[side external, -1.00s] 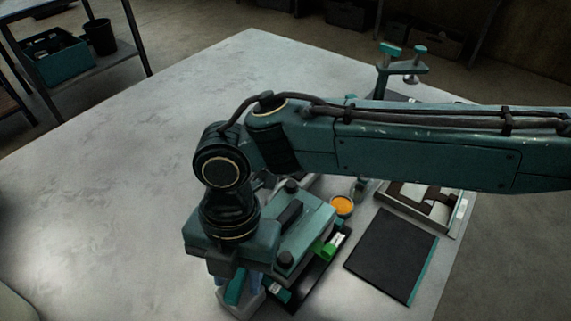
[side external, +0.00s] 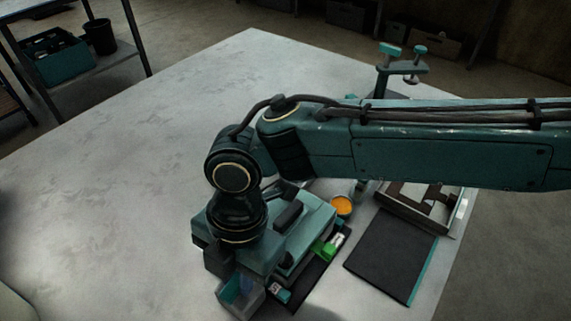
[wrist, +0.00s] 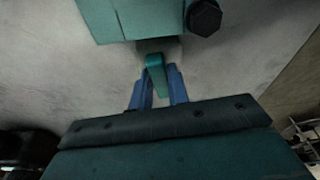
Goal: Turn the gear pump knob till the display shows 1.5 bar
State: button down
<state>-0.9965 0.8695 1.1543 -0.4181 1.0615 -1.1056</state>
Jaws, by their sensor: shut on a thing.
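In the wrist view, my gripper (wrist: 158,80) has its two blue fingers closed on a teal knob (wrist: 155,68), which looks like a narrow lever. The knob stands against the side of a teal pump body (wrist: 130,18) with a black hex bolt (wrist: 205,17). In the side view, the pump body (side external: 308,215) is a teal block with a black block on top, partly behind my wrist.
A green-and-white part (side external: 328,247), an orange-filled cup (side external: 342,205), a black mat (side external: 392,255) and a framed tray (side external: 455,218) lie to the right. A clamp stand (side external: 385,70) is behind.

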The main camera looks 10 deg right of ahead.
jog(key=shift+m, duration=0.6)
jog(key=m, duration=0.2)
jog(key=shift+s+m+t, duration=0.15)
jog(key=shift+m+t, duration=0.15)
jog(key=shift+m, duration=0.1)
jog(key=shift+m+y, duration=0.4)
jog(key=shift+m, duration=0.4)
jog(key=m, duration=0.2)
jog(key=shift+m+t, duration=0.4)
jog(key=c, duration=1.4)
grip_release()
jog(key=shift+d, duration=0.1)
jog(key=shift+o, duration=0.2)
